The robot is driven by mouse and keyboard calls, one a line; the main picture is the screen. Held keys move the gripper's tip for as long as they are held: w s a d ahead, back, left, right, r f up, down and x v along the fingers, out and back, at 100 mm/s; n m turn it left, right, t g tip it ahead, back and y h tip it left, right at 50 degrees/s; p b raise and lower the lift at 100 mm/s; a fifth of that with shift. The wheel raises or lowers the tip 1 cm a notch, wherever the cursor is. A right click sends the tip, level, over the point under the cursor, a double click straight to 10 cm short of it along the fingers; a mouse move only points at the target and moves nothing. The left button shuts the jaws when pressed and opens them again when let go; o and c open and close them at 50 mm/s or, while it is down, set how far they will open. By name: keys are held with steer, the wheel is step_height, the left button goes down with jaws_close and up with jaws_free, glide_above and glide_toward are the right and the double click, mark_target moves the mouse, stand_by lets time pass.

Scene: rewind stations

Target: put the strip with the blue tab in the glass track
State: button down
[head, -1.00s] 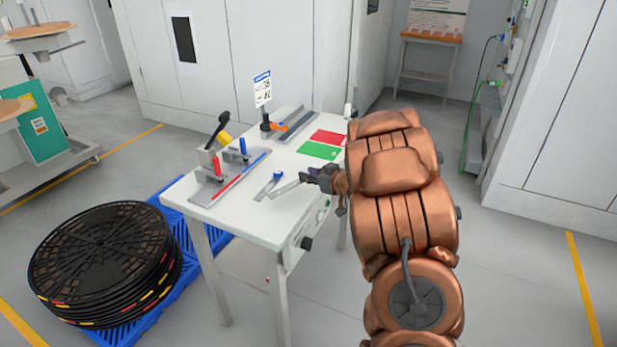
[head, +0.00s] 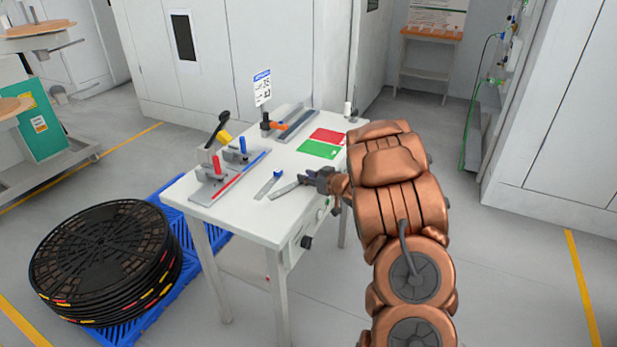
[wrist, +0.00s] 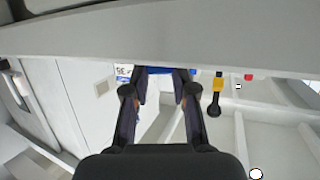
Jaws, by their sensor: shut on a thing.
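A thin grey strip with a blue tab (head: 278,174) lies on the white table. My gripper (head: 312,180) is just right of it, low over the table. It is shut on the end of a second grey strip (head: 286,190), which points left towards the front edge. That strip's gripped end is hidden, so its tab colour cannot be told. In the wrist view, blue shows between or behind my fingertips (wrist: 160,78). Which is glass is unclear.
Green (head: 318,149) and red (head: 329,137) mats lie at the table's back right. A black-knobbed lever (head: 222,122) and an orange-handled clamp (head: 272,126) rise from the table. A reel stack (head: 105,255) stands on a blue pallet at the left.

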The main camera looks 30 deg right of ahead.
steer(key=shift+f, duration=0.15)
steer(key=c, duration=0.9)
jaws_free()
steer(key=shift+c, duration=0.2)
steer(key=shift+s+r, duration=0.15)
steer(key=shift+r, duration=0.05)
steer(key=v, duration=1.1)
steer(key=shift+s+b, duration=0.3)
steer(key=shift+s, duration=0.05)
steer(key=shift+w+d+r, duration=0.1)
steer(key=shift+d+r, duration=0.05)
